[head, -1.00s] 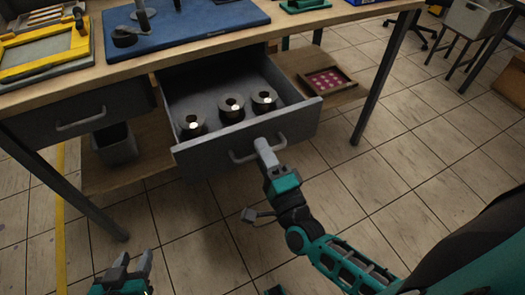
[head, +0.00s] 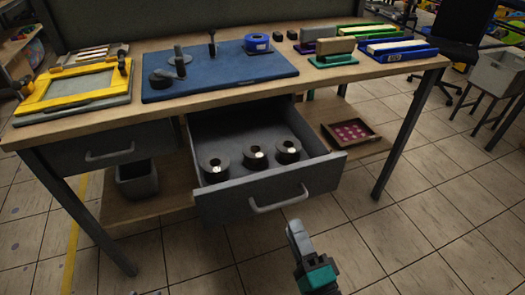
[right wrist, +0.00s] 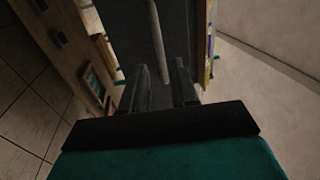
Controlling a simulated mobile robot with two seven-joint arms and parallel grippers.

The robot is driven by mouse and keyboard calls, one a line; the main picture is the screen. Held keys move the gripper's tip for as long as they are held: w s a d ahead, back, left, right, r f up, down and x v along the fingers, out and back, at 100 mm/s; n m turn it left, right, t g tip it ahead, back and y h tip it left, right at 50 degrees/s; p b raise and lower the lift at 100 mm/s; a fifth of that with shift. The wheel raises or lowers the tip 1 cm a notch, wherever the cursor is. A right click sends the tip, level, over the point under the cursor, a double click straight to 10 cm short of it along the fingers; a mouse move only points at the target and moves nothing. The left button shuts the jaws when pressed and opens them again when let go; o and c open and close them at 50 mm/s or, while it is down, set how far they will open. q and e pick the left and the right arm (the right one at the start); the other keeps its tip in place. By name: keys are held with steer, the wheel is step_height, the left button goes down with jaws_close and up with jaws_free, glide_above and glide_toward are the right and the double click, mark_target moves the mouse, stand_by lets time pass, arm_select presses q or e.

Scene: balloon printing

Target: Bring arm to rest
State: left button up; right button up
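My right gripper (head: 297,232) is in front of the pulled-out grey drawer (head: 225,207), below its handle (head: 278,202) in the head view. In the right wrist view its two fingers (right wrist: 162,85) are apart with nothing between them; the drawer handle (right wrist: 158,40) shows beyond them, clear of the fingertips. Of my left gripper, only what look like tiny tips (head: 145,293) show at the bottom edge of the head view.
The workbench (head: 330,82) carries a yellow frame (head: 75,87), a blue mat (head: 215,88) and several coloured blocks. A bench leg (head: 410,135) stands at the right. Floor in front is open.

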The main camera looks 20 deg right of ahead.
arm_select(q)
steer(key=r+p, duration=0.1)
steer(key=a+r+p, duration=0.1)
steer(key=p, duration=0.1)
steer(key=s+r+p, duration=0.1)
steer(key=p, duration=0.1)
steer(key=shift+a+y, duration=0.4)
arm_select(e)
steer(key=s+f+n+g, duration=0.1)
steer(key=n+g, duration=0.2)
steer(key=n, duration=0.3)
steer(key=f+n+g, duration=0.1)
steer(key=n+g, duration=0.2)
steer(key=n, duration=0.4)
steer(key=s+d+f+n+g+y, duration=0.1)
steer(key=f+n+g, duration=0.1)
steer(key=n, duration=0.5)
steer(key=shift+s+g, duration=0.35)
steer(key=shift+g, duration=0.35)
arm_select(q)
steer(key=shift+d, duration=0.15)
steer(key=shift+w+r, duration=0.15)
